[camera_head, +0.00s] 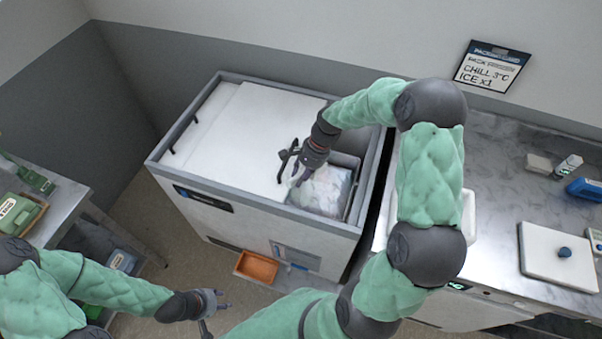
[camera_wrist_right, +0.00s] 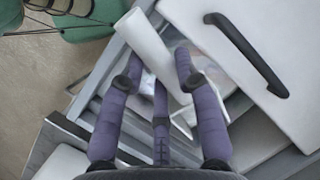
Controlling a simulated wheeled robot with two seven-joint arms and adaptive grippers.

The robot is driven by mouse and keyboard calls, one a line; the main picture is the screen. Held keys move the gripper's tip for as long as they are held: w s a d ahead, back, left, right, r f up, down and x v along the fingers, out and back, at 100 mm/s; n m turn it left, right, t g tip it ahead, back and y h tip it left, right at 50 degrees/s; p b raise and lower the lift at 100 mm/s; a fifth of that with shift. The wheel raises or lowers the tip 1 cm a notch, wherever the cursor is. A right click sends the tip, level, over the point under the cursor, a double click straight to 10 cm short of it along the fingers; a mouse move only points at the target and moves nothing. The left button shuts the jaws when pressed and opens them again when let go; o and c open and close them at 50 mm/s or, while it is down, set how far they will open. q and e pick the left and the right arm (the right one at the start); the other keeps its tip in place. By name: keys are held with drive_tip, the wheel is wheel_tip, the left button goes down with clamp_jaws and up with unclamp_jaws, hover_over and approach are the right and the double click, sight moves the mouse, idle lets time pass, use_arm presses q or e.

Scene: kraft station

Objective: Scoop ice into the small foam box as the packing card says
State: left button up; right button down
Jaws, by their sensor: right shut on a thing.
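The packing card (camera_head: 491,67) on the back wall reads "CHILL 3°C" and "ICE x1". The ice chest (camera_head: 185,170) stands in the middle with its right end open, and pale ice (camera_head: 325,190) shows inside. My right gripper (camera_head: 298,172) is over this opening. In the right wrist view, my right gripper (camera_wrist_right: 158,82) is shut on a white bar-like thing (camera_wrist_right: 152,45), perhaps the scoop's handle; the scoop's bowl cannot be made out. A white rounded thing (camera_head: 468,216), perhaps the foam box, is mostly hidden behind my right arm. My left gripper (camera_head: 213,311) is open and empty at the lower left.
A white chest lid (camera_head: 248,130) has a black handle, seen in the right wrist view (camera_wrist_right: 245,55). An orange tray (camera_head: 257,267) is at the chest's front. The right counter (camera_head: 500,170) holds a white slab with a blue knob (camera_head: 558,262) and a blue item (camera_head: 584,189).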

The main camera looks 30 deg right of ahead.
drive_tip(key=shift+w+d+f+b, duration=0.1)
drive_tip(key=shift+f+b, duration=0.15)
drive_tip(key=shift+f, duration=0.2)
drive_tip(key=shift+w+d+f+b, duration=0.1)
drive_tip(key=shift+f+b, duration=0.15)
drive_tip(key=shift+f, duration=0.15)
drive_tip(key=w+d+f+g+y+b, duration=0.1)
drive_tip(key=d+f+b, duration=0.1)
drive_tip(key=f+b, duration=0.65)
drive_tip(key=d+f+y+b, duration=0.1)
drive_tip(key=d+f+b, duration=0.1)
drive_tip(key=f+b, duration=0.6)
drive_tip(key=shift+w+d+f+b, duration=0.65)
drive_tip(key=shift+w+d+f, duration=0.45)
drive_tip(key=shift+d, duration=1.35)
drive_tip(key=shift+s+a+r+t+h+p, duration=0.35)
drive_tip(key=shift+a+r+h+p, duration=0.5)
drive_tip(key=shift+r+p, duration=2.1)
drive_tip(key=shift+s+a+r+t+h+p, duration=0.3)
drive_tip(key=shift+a+r+h+p, duration=0.5)
drive_tip(key=shift+r+p, duration=2.15)
drive_tip(key=shift+s+a+r+t+h+p, duration=0.45)
drive_tip(key=shift+a+r+p, duration=1)
drive_tip(key=shift+r, duration=2.65)
drive_tip(key=shift+d+p, duration=0.3)
